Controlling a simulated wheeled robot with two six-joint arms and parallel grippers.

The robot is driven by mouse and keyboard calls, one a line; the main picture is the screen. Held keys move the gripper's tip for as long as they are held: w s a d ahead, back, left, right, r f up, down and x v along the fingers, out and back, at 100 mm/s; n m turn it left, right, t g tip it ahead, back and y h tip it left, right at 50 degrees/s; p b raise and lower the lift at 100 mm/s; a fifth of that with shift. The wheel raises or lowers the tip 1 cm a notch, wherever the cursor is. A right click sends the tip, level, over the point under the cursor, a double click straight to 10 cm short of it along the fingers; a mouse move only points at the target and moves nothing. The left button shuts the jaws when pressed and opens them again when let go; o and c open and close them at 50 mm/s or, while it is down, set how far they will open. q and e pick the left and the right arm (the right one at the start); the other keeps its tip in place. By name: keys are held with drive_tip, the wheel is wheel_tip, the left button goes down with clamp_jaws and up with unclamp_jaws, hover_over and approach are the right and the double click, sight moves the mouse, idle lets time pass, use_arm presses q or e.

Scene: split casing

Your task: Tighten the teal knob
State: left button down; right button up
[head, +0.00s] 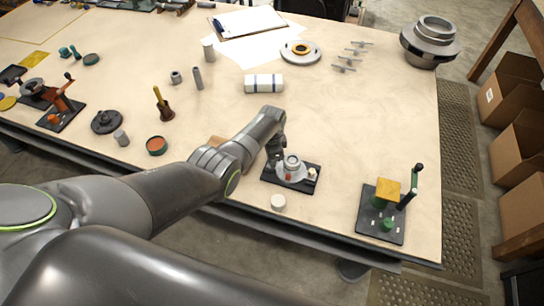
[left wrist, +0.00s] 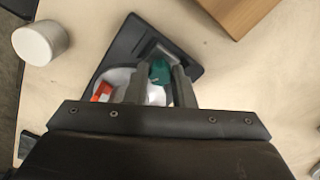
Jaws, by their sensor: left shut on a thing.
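The teal knob (left wrist: 160,70) shows between the two fingers of my left gripper (left wrist: 158,82) in the left wrist view. The fingers are shut on it. The knob belongs to a small fixture on a black base plate (head: 311,187), with a light round body (head: 291,168) and a red part (head: 289,177). In the head view my left gripper (head: 277,154) reaches down at the back left of this fixture and hides the knob. The base plate (left wrist: 125,45) also shows in the left wrist view. My right gripper is not in view.
A white round cap (head: 278,202) stands in front of the fixture. A wooden block (head: 217,140) lies partly behind my left arm. A striped white roll (head: 264,83) lies farther back.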

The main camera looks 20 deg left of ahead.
use_arm(q)
drive_tip(key=m, duration=0.5)
drive_tip(key=shift+m, duration=0.3)
drive_tip(key=m, duration=0.5)
idle(0.4)
drive_tip(key=c, duration=1.2)
unclamp_jaws()
drive_tip(key=shift+c, duration=0.2)
